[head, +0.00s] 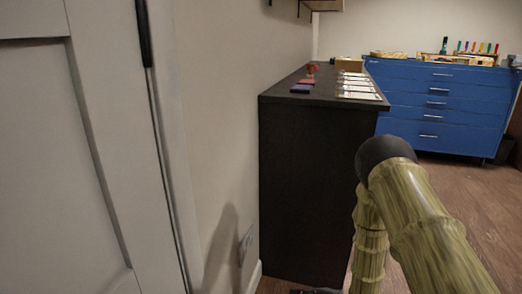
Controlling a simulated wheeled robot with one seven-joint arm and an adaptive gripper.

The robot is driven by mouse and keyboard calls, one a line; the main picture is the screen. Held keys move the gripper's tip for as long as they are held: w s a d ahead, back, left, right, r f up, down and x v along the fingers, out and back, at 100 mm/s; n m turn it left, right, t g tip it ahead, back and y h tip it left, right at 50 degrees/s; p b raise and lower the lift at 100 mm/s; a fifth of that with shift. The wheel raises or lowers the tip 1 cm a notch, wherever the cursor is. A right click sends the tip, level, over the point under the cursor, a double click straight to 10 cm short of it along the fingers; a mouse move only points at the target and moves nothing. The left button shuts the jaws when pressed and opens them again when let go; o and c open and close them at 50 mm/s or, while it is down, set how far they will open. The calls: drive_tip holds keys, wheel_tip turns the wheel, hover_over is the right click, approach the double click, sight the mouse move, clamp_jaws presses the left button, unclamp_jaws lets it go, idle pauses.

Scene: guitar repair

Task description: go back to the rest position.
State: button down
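My arm, with a wood-like pattern, rises from the lower right of the head view to a dark rounded joint, then bends down past the bottom edge. My arm appears in front of the right side of a dark cabinet (306,185).
A pale door (75,170) and wall stand close on the left. A blue drawer chest (440,105) with tools on top stands at the back. Wooden floor (475,190) is open at right.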

drive_tip(key=s+d+f+m+g+h+p, duration=0.1)
drive_tip(key=s+d+f+m+h, duration=0.2)
drive_tip(key=s+m, duration=0.4)
drive_tip(key=s+d+f+m+g+h+p, duration=0.1)
drive_tip(key=s+d+f+m+h, duration=0.25)
drive_tip(key=s, duration=0.65)
drive_tip(key=s+d+m+g+h+p, duration=0.3)
drive_tip(key=s+m+g, duration=0.6)
drive_tip(key=s, duration=1.5)
wheel_tip(320, 180, up, 38)
drive_tip(key=m+t+p, duration=0.1)
drive_tip(key=t+p, duration=0.1)
drive_tip(key=p, duration=3.4)
drive_tip(key=shift+w+a+h, duration=0.15)
drive_tip(key=shift+w+h, duration=0.05)
drive_tip(key=shift+h, duration=0.15)
drive_tip(key=shift+m, duration=0.25)
